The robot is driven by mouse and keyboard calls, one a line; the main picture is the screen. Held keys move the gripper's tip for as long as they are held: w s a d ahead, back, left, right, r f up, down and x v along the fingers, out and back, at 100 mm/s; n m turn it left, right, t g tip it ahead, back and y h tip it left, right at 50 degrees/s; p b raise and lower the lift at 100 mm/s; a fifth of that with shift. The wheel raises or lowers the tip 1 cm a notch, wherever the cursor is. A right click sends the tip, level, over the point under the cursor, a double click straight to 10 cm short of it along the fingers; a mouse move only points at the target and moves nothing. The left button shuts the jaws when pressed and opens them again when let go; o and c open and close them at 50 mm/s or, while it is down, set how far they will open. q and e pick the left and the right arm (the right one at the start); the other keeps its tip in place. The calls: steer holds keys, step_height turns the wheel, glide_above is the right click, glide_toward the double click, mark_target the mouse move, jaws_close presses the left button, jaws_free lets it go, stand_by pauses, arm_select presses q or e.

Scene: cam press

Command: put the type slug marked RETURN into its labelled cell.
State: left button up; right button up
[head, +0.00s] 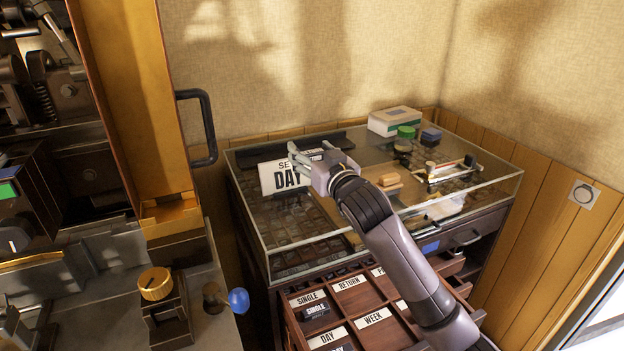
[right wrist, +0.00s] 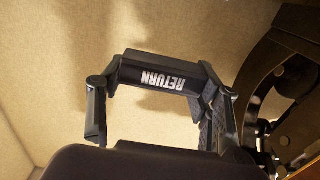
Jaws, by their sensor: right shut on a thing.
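The dark type slug marked RETURN (right wrist: 160,74) is in my right gripper (right wrist: 155,108), its white lettering upside down in the right wrist view. The open drawer below holds labelled cells. The RETURN label (head: 349,283) is in its back row, and the RETURN cell (head: 358,298) looks empty. My right forearm hides part of the drawer's right side. My left gripper is not in view.
A SINGLE slug (head: 317,310) lies in the cell left of RETURN. The glass case (head: 285,232) overhangs behind the drawer. A blue knob (head: 239,300) and press parts stand at left.

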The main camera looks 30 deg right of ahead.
step_height(320, 180, up, 4)
steer(key=shift+r, duration=0.1)
steer(key=s+a+f+y, duration=0.1)
steer(key=s+a+f, duration=0.5)
steer(key=s+f, duration=0.4)
steer(key=s+a+f, duration=0.7)
steer(key=s+f, duration=0.2)
steer(key=s, duration=0.2)
step_height(320, 180, up, 19)
steer(key=h, duration=0.1)
glide_above(312, 217)
step_height(312, 217, down, 20)
steer(key=shift+r, duration=0.15)
